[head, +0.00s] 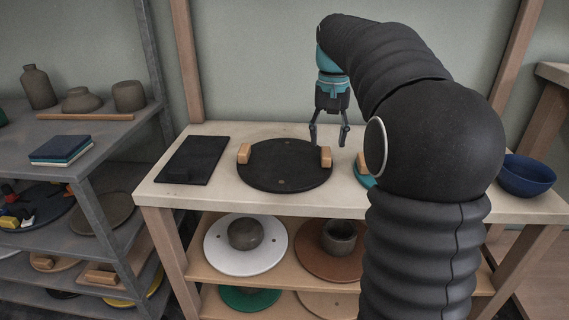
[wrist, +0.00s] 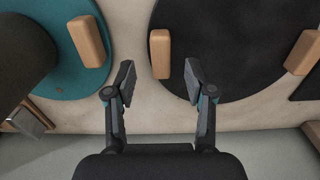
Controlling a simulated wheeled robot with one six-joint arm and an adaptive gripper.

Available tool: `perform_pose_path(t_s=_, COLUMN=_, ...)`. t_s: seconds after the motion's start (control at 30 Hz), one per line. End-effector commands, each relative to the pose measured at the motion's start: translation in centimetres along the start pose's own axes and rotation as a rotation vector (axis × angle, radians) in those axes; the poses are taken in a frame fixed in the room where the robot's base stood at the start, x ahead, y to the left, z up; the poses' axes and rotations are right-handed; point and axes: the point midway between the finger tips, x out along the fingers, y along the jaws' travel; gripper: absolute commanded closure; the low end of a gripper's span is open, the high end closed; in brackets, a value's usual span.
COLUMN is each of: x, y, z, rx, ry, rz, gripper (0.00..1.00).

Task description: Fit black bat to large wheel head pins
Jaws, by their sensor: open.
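In the wrist view the black bat (wrist: 235,40) fills the upper right, with the nearer block (wrist: 160,53) just beyond my fingertips. My gripper (head: 328,140) is open and empty, pointing down above the table behind the right block; its spread fingers also show in the wrist view (wrist: 160,82). I cannot make out a large wheel head or its pins.
A teal disc (wrist: 62,65) with a wooden block (wrist: 88,42) lies beside the black bat, mostly behind my arm in the head view. A black rectangular slab (head: 192,158) lies left. A blue bowl (head: 526,176) stands right. Shelves below hold a white disc (head: 215,262) and others.

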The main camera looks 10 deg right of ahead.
Motion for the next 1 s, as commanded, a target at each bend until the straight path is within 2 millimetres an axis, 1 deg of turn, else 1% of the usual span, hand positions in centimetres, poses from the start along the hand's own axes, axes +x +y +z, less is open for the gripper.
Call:
perform_pose_path(t_s=0.33, x=4.5, y=-0.1, z=-0.4, rx=0.0, ry=-0.002, rz=0.0, gripper=0.46)
perform_pose_path(t_s=0.43, x=5.0, y=-0.1, z=-0.4, rx=0.0, ry=-0.001, rz=0.0, gripper=0.46)
perform_pose_path(t_s=0.6, x=4.9, y=-0.1, z=-0.5, rx=0.0, ry=0.0, rz=0.0, gripper=0.46)
perform_pose_path(t_s=0.63, x=4.9, y=-0.1, z=-0.5, rx=0.0, ry=0.0, rz=0.0, gripper=0.48)
perform_pose_path(t_s=0.67, x=4.9, y=-0.1, z=-0.5, rx=0.0, ry=0.0, rz=0.0, gripper=0.56)
perform_pose_path(t_s=0.7, x=4.9, y=-0.1, z=-0.5, rx=0.0, ry=0.0, rz=0.0, gripper=0.66)
perform_pose_path(t_s=0.77, x=4.9, y=-0.1, z=-0.5, rx=0.0, ry=0.0, rz=0.0, gripper=0.81)
perform_pose_path(t_s=0.8, x=4.9, y=-0.1, z=-0.5, rx=0.0, ry=0.0, rz=0.0, gripper=0.91)
perform_pose_path(t_s=0.83, x=4.9, y=-0.1, z=-0.5, rx=0.0, ry=0.0, rz=0.0, gripper=0.98)
perform_pose_path(t_s=0.87, x=4.9, y=-0.1, z=-0.5, rx=0.0, ry=0.0, rz=0.0, gripper=1.0)
perform_pose_path(t_s=1.0, x=4.8, y=-0.1, z=-0.5, rx=0.0, ry=0.001, rz=-0.001, gripper=1.0)
